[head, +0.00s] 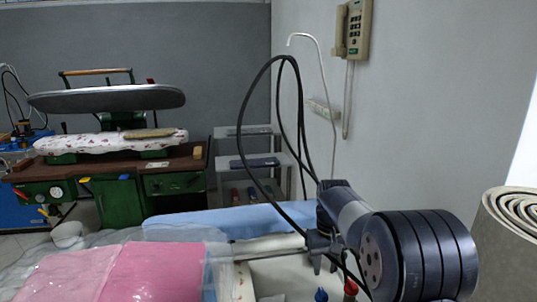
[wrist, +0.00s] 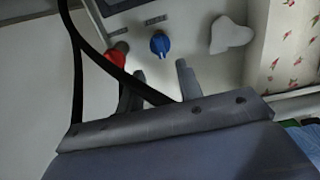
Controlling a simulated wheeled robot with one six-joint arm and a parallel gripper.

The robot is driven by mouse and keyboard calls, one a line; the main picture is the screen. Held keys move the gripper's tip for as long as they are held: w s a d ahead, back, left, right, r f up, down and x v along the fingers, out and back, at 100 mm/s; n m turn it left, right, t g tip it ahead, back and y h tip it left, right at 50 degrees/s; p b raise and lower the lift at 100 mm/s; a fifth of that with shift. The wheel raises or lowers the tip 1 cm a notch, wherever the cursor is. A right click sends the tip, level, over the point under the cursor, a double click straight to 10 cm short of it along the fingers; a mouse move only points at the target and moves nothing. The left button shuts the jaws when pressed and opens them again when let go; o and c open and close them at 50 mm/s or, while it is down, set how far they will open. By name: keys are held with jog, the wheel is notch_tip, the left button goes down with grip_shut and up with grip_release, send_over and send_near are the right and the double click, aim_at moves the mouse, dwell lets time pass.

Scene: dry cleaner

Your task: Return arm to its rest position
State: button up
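My arm (head: 352,215) reaches in from the lower right of the head view, with a large dark ribbed joint (head: 430,250) nearest the camera. My gripper (head: 323,266) points down above a white machine surface (head: 278,272). In the wrist view my gripper (wrist: 160,68) has its two grey fingers apart, with nothing seen between them. A black cable partly covers the left finger. A blue knob (wrist: 159,44) and a red knob (wrist: 116,57) lie beyond the fingertips; whether the fingers touch them I cannot tell.
Black cables (head: 248,120) loop above my arm. A grey wall with a telephone (head: 354,30) stands behind. Pink wrapped cloth (head: 150,272) lies at lower left, a rolled mat (head: 510,235) at right. A pressing machine (head: 110,100) and grey shelf (head: 250,163) stand farther back.

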aim_at(322, 292)
notch_tip(322, 292, down, 9)
jog(key=m, duration=0.4)
jog(key=shift+w, duration=0.1)
jog(key=m+b, duration=0.1)
jog(key=m, duration=0.4)
jog(key=m+b, duration=0.2)
jog(key=m, duration=0.2)
jog(key=shift+m, duration=0.3)
jog(key=m+b, duration=0.1)
jog(key=m, duration=0.3)
jog(key=shift+b, duration=0.35)
jog(key=shift+r+m, duration=0.3)
jog(key=shift+r, duration=0.85)
